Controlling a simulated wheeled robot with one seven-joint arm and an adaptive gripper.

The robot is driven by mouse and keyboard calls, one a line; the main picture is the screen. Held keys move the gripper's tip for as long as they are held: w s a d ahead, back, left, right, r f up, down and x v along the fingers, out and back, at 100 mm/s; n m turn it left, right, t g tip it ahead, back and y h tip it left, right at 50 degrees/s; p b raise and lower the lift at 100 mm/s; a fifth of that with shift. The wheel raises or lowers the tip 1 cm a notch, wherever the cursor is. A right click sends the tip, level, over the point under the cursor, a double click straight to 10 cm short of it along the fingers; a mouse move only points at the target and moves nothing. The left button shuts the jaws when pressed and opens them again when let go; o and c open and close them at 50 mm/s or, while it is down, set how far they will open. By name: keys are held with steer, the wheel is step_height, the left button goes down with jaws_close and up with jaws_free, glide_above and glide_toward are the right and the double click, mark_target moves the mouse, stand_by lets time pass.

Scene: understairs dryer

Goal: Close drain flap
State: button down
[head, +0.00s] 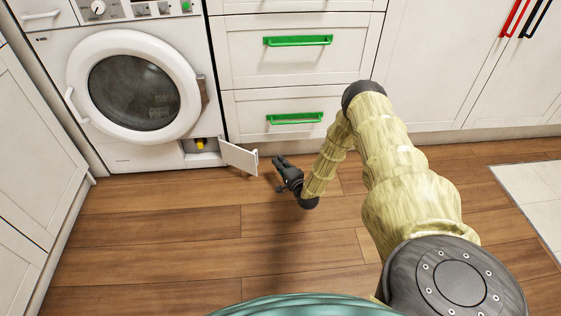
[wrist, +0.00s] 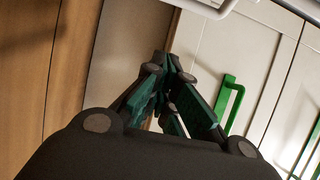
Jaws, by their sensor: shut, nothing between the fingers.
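The drain flap (head: 239,157) is a small white panel at the bottom right of the white dryer (head: 113,160). It stands open, swung out to the right. The opening (head: 202,146) behind it shows a yellow part inside. My gripper (head: 279,163) is low over the floor, just right of the flap and apart from it in the head view. Its fingers are shut and empty; in the wrist view they come together (wrist: 172,62). I cannot clearly make out the flap in the wrist view.
White drawers with green handles (head: 295,118) stand right of the dryer; one green handle (wrist: 229,104) also shows in the wrist view. The round dryer door (head: 190,82) is shut. The wooden floor (head: 170,240) in front is clear. A pale mat or tile (head: 535,190) lies at the right.

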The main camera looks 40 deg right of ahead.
steer(key=w+a+b, duration=0.3)
steer(key=w, duration=0.2)
steer(key=shift+w+a+b, duration=0.15)
steer(key=shift+b, duration=0.25)
stand_by(0.5)
